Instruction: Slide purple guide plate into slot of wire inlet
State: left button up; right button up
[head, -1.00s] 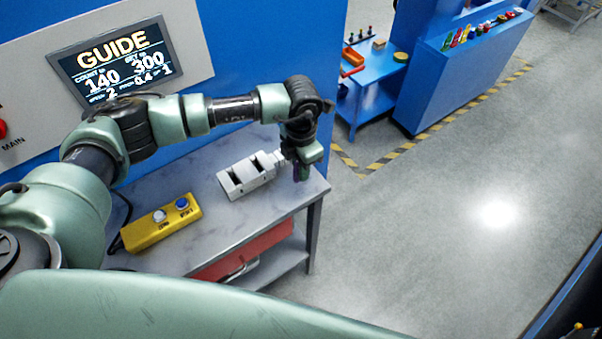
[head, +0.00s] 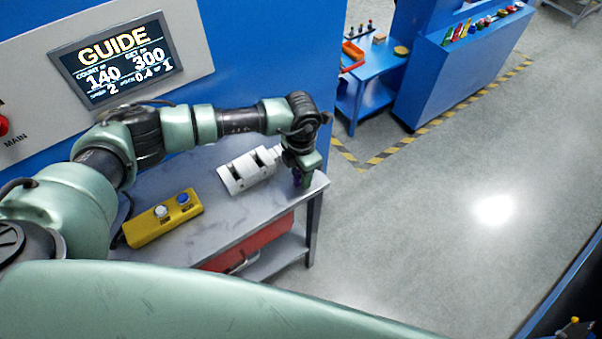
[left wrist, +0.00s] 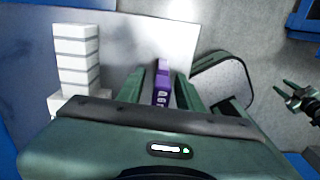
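The purple guide plate (left wrist: 161,85) stands between the two green fingers of my left gripper (left wrist: 160,90), which are closed around it. The wire inlet (head: 247,170), a pale block with dark slots, lies on the grey table, just left of that gripper. Its ribbed pale part (left wrist: 77,60) shows left of the plate in the left wrist view. The plate is outside the slots. My right gripper (left wrist: 281,102) shows at the right edge there, fingers apart and empty.
The table (head: 215,225) carries a yellow button box (head: 163,218) left of the inlet. A red bin (head: 255,243) is on the shelf below. A blue machine with a screen (head: 118,58) stands behind. Floor right of the table is clear.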

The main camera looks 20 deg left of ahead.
pick_arm(q)
jog(key=shift+r+p, duration=0.15)
jog(key=shift+p, duration=0.15)
jog(key=r+b, duration=0.3)
jog(key=shift+w+a+r, duration=0.15)
jog(key=shift+a+r, duration=0.15)
jog(key=shift+r, duration=0.05)
notch_tip(320, 180, up, 4)
jog(key=shift+f+b, duration=0.1)
jog(key=shift+b, duration=0.5)
